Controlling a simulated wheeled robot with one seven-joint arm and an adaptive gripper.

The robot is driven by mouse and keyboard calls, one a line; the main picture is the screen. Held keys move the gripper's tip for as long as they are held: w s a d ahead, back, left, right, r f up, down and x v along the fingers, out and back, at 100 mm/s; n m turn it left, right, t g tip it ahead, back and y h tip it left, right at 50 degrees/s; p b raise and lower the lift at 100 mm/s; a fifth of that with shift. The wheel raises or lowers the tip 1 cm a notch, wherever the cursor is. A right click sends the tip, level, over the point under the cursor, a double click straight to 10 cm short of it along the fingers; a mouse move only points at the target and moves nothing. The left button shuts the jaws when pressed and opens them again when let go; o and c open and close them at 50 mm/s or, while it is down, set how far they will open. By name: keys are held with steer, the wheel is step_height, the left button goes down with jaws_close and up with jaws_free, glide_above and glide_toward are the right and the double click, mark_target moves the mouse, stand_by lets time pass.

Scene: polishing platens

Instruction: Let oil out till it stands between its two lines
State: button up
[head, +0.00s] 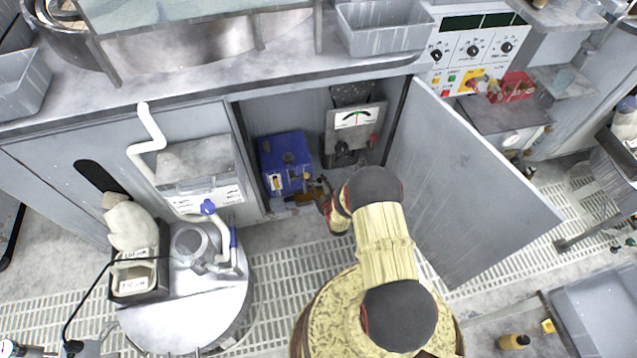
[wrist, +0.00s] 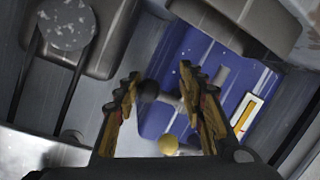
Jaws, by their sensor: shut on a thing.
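The blue oil tank (head: 285,155) stands inside the open cabinet; its blue body (wrist: 210,70) fills the upper right of the wrist view. A sight gauge (wrist: 245,112) with a white face and a yellow strip is on it; its lines and oil level are too small to read. The gauge also shows on the tank's front in the head view (head: 277,182). My gripper (wrist: 160,78) is shut on a grey lever with a black ball knob (wrist: 148,91), its fingers on either side. A yellow ball (wrist: 168,144) sits just below, between the finger bases.
A grey unit with a dial (head: 354,119) stands right of the tank. The open cabinet door (head: 470,185) flanks my arm on the right. Slatted floor grating (head: 285,265) lies before the cabinet.

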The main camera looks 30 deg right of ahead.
steer(key=shift+w+a+m+y, duration=0.2)
steer(key=shift+a+m+y, duration=0.1)
steer(key=shift+a+y, duration=0.1)
steer(key=o, duration=1.2)
steer(key=shift+s+d, duration=0.1)
steer(key=shift+d, duration=0.05)
steer(key=v, duration=1.2)
steer(key=shift+f, duration=0.15)
